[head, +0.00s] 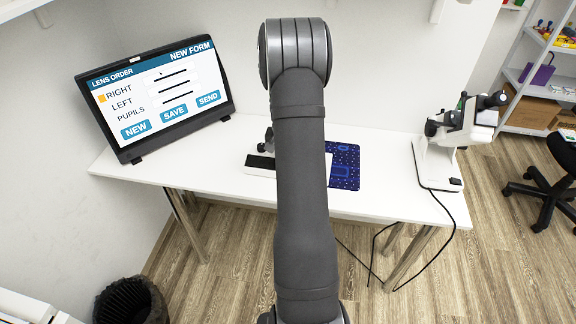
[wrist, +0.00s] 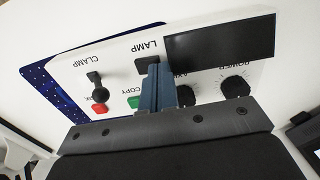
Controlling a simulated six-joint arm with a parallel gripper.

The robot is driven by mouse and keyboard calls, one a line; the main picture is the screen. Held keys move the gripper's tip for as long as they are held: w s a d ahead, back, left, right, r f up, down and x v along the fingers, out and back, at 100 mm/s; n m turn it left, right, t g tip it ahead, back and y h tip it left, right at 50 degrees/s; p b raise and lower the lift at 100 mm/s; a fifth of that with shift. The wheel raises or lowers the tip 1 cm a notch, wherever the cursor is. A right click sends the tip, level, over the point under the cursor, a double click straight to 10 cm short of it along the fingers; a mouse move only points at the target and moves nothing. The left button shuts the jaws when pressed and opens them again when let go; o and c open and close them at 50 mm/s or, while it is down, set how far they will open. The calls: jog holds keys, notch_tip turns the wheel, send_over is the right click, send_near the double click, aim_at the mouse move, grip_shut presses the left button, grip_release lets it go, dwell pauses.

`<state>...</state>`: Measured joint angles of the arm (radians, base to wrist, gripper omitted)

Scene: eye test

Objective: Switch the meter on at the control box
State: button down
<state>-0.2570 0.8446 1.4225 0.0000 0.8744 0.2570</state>
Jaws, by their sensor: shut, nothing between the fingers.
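The white control box (head: 257,171) lies on the table, partly hidden behind my arm in the head view. In the wrist view its panel (wrist: 118,68) appears upside down, with a dark display (wrist: 220,38), a black LAMP switch (wrist: 146,63), a CLAMP lever (wrist: 99,94), a green COPY button (wrist: 134,103), a red button (wrist: 99,109), and two dark knobs, one marked POWER (wrist: 235,87). My gripper (wrist: 158,88) is shut and empty over the panel, its blue fingers beside the LAMP switch in the picture. I cannot tell whether they touch the panel. The fingers partly cover one label.
A white instrument (head: 438,158) with a black eyepiece stands on the table's right end; its cable hangs over the front edge. A monitor (head: 155,95) showing a lens order form stands at left. A dark blue patterned mat (head: 344,167) lies by the box. The table (head: 395,185) is clear between mat and instrument.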

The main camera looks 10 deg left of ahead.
jog(key=shift+f, duration=0.4)
jog(key=shift+r, duration=3.55)
jog(key=shift+f, duration=0.1)
notch_tip(320, 180, down, 7)
jog(key=shift+r, duration=0.25)
